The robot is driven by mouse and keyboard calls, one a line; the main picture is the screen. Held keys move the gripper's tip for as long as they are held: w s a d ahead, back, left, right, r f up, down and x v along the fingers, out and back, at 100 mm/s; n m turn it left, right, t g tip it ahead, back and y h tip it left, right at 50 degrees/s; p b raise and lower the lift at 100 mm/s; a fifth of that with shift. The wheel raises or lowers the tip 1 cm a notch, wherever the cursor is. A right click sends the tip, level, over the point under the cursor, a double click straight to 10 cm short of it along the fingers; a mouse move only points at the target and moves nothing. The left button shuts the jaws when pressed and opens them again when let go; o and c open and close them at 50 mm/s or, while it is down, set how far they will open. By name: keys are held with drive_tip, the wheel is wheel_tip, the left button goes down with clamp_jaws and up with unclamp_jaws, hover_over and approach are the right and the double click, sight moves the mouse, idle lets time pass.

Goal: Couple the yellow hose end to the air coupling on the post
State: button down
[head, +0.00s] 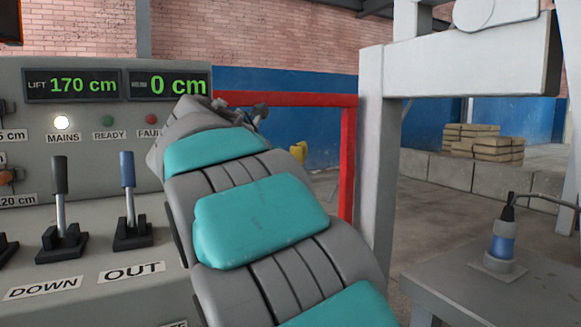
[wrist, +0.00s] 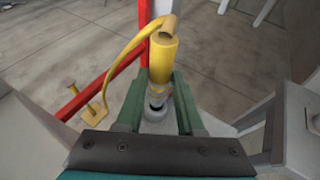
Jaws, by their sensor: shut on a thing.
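My gripper (wrist: 160,78) is shut on the yellow hose end (wrist: 162,62), a yellow cylinder between its two green fingers in the wrist view. A grey metal part (wrist: 157,96) shows below the yellow sleeve, with a pale round part beneath it. I cannot tell whether that pale part is the air coupling, or whether the two touch. The yellow hose (wrist: 122,48) loops from the top of the hose end down to the left. In the head view my arm hides most of the gripper, and the hose end cannot be made out.
A red frame (head: 347,165) stands behind my arm, with a yellow object (head: 298,152) beside it. A control panel (head: 100,215) with levers is at the left. A grey post (head: 376,150) and a table (head: 490,290) with a blue plug (head: 503,245) are at the right.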

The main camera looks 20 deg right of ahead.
drive_tip(key=shift+f, duration=1.7)
drive_tip(key=shift+c, duration=2.2)
unclamp_jaws()
drive_tip(key=v, duration=0.8)
drive_tip(key=shift+d, duration=0.1)
